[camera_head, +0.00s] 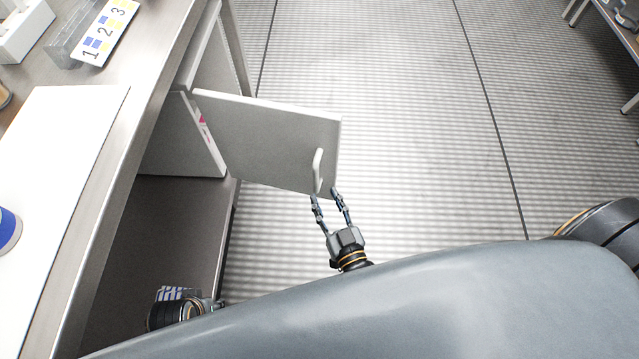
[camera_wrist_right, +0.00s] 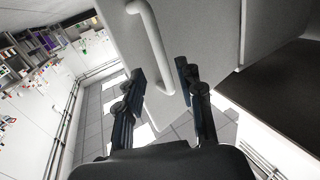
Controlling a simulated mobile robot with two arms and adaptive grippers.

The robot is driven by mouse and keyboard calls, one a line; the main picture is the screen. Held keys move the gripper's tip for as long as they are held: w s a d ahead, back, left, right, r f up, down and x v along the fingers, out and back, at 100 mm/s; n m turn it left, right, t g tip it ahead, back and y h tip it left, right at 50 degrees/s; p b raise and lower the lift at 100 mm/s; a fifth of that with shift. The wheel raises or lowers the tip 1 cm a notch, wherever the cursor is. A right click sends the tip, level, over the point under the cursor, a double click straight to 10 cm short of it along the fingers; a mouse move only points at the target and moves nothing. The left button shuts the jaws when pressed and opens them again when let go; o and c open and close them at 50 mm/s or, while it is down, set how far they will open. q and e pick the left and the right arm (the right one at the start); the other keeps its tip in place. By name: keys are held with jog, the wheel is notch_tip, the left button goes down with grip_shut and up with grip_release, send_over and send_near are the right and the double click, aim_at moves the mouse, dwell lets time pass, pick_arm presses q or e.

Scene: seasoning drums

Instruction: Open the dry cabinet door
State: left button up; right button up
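The white dry cabinet door (camera_head: 265,140) stands swung out from the white cabinet (camera_head: 178,143) under the bench, into the aisle. Its pale bar handle (camera_head: 318,171) is near the door's free edge; in the right wrist view the handle (camera_wrist_right: 152,45) runs down towards the fingers. My right gripper (camera_head: 325,194) is open at the handle's lower end. In the right wrist view its fingers (camera_wrist_right: 160,75) are apart on either side of that end, without a clear grip. My left gripper (camera_head: 182,294) is low at the left, mostly hidden by my body; its finger state is unclear.
The steel bench (camera_head: 165,62) runs along the left, with a white mat (camera_head: 62,150) and a numbered card (camera_head: 106,32) on top. Below it is a dark open space (camera_head: 160,235). The tiled floor (camera_head: 400,110) right of the door is clear.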

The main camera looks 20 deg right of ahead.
jog(key=s, duration=0.5)
jog(key=shift+s+d, duration=0.15)
jog(key=shift+d, duration=0.05)
